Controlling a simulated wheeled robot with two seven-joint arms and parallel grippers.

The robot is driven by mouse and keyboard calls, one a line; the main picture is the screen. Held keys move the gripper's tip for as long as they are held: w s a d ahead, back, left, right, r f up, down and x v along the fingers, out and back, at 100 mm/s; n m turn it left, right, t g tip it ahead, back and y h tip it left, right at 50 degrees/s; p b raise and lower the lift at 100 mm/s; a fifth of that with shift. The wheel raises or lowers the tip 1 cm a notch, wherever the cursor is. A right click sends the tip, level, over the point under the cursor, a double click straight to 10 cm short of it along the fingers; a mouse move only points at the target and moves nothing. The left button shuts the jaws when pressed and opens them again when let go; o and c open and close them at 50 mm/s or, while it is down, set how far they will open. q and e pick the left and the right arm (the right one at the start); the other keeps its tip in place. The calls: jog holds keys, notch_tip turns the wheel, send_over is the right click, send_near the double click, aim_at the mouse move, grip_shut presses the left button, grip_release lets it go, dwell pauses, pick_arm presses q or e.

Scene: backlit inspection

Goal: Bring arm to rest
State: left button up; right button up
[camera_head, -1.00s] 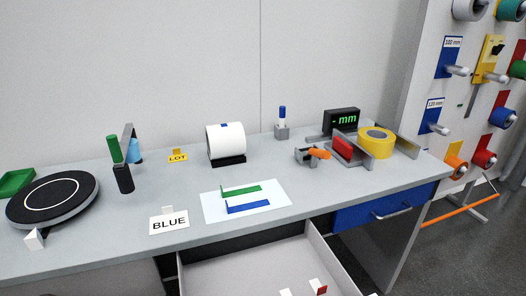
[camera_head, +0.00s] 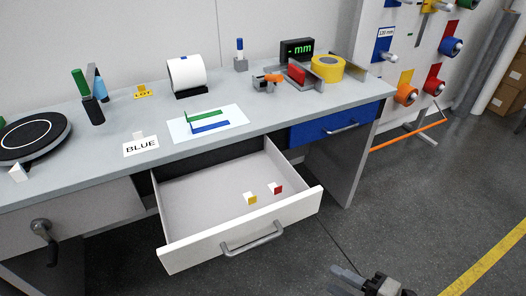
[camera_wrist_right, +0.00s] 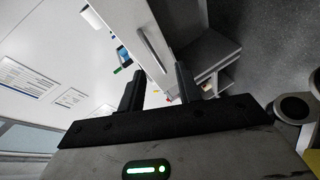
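My right gripper (camera_head: 345,281) shows at the bottom edge of the head view, over the floor in front of the bench and apart from it. In the right wrist view its two black fingers (camera_wrist_right: 159,82) stand apart with nothing held between them. Part of the gripper and most of the right arm are cut off by the head view's lower edge. My left gripper is not in view.
An open white drawer (camera_head: 190,190) juts from the bench (camera_head: 75,165), holding a yellow-marked block (camera_head: 250,199) and a red-marked block (camera_head: 275,189). A blue drawer (camera_head: 305,134) is shut. The grey floor (camera_head: 400,210) at right is clear.

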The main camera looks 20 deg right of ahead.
jog(key=w+d+m+h, duration=0.1)
jog(key=w+m+h, duration=0.4)
jog(key=m, duration=0.2)
jog(key=s+a+r+m+g+h, duration=0.1)
jog(key=s+a+r+m+g, duration=0.4)
jog(key=m+g, duration=0.55)
jog(key=w+a+f+t+y, duration=0.3)
jog(key=w+a+f+t, duration=0.2)
jog(key=a+t, duration=0.2)
jog(key=shift+a+t, duration=0.25)
jog(key=shift+t, duration=0.1)
jog(key=shift+w+a, duration=0.1)
dwell(0.8)
